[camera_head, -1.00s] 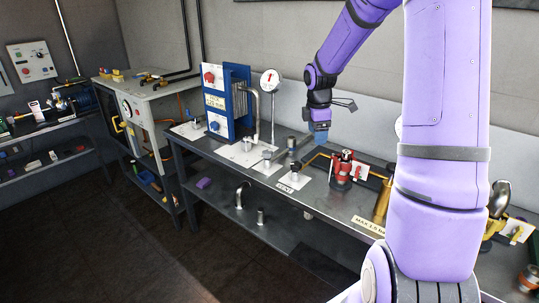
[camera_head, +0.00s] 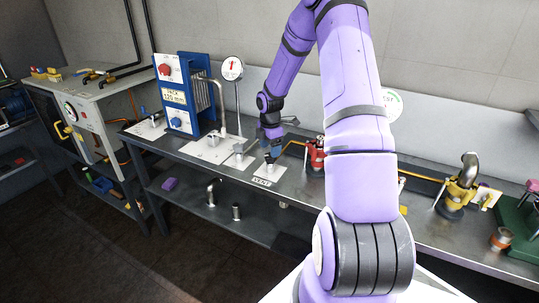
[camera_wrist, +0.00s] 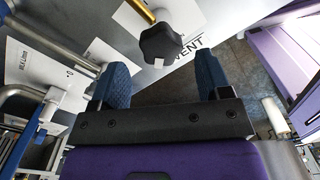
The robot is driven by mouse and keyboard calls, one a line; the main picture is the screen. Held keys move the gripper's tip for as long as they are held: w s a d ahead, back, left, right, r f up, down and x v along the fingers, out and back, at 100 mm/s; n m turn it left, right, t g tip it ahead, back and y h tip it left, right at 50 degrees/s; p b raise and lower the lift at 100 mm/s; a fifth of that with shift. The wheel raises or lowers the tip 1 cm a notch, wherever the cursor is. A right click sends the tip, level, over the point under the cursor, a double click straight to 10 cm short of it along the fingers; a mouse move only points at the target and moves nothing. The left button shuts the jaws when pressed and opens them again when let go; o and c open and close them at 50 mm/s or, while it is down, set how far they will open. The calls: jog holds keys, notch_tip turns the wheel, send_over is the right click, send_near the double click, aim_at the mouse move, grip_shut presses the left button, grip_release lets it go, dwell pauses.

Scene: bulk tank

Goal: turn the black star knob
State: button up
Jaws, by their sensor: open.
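The black star knob (camera_wrist: 160,43) shows in the wrist view at the top middle, on a white plate marked VENT (camera_wrist: 190,50). It has several lobes and a small pale mark on its near side. My gripper (camera_wrist: 160,64) is open, with one blue finger to the left and one to the right of the knob's line. The knob appears just beyond the fingertips, with no visible contact. In the head view my gripper (camera_head: 271,156) points down over the VENT plate (camera_head: 268,174); it largely hides the knob there.
A blue plate unit (camera_head: 182,98) and a round gauge on a stand (camera_head: 232,68) stand left of my gripper. A red fitting (camera_head: 316,155) stands close on its right. A chrome-topped valve (camera_head: 461,185) is farther right. The bench's lower shelf holds loose parts.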

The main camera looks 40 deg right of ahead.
jog(key=shift+f, duration=1.7)
jog(key=c, duration=0.9)
